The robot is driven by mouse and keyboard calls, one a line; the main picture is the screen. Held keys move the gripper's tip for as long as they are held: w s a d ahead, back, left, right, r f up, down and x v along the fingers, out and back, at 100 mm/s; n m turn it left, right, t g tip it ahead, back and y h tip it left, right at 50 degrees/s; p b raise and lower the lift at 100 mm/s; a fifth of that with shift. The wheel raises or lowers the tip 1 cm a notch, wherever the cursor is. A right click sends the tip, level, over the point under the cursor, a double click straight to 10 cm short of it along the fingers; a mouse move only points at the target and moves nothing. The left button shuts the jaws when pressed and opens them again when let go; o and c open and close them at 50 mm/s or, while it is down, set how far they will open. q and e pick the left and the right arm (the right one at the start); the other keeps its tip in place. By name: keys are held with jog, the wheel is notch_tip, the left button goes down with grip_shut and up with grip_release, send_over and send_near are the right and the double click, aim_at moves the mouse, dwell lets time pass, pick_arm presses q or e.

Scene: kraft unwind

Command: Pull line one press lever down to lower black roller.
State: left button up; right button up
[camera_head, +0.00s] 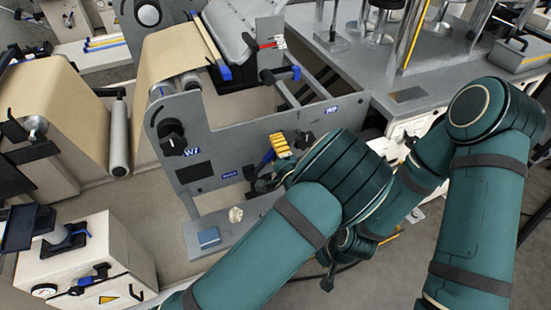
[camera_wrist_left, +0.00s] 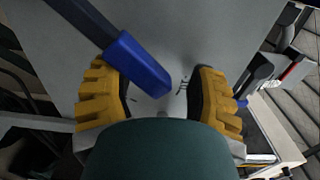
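My left gripper (camera_head: 276,150) with yellow finger pads is at the front face of the grey machine side plate. In the left wrist view the gripper (camera_wrist_left: 160,98) is open, its pads well apart. A lever with a blue handle (camera_wrist_left: 140,63) reaches from the upper left into the gap, closer to the left pad; contact cannot be told. The blue handle (camera_head: 268,157) shows beside the pads in the head view. Another blue-tipped lever (camera_head: 283,74) sits higher on the machine. The black roller cannot be made out clearly. My right gripper's fingers cannot be clearly made out.
The grey side plate (camera_head: 215,150) carries a black knob (camera_head: 172,137). Brown kraft paper (camera_head: 168,52) runs over rollers at upper left. A white box with a gauge (camera_head: 85,260) stands at lower left. A grey workbench (camera_head: 375,60) is at upper right.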

pick_arm(q)
jog(key=shift+r, duration=0.6)
jog(key=shift+d, duration=0.1)
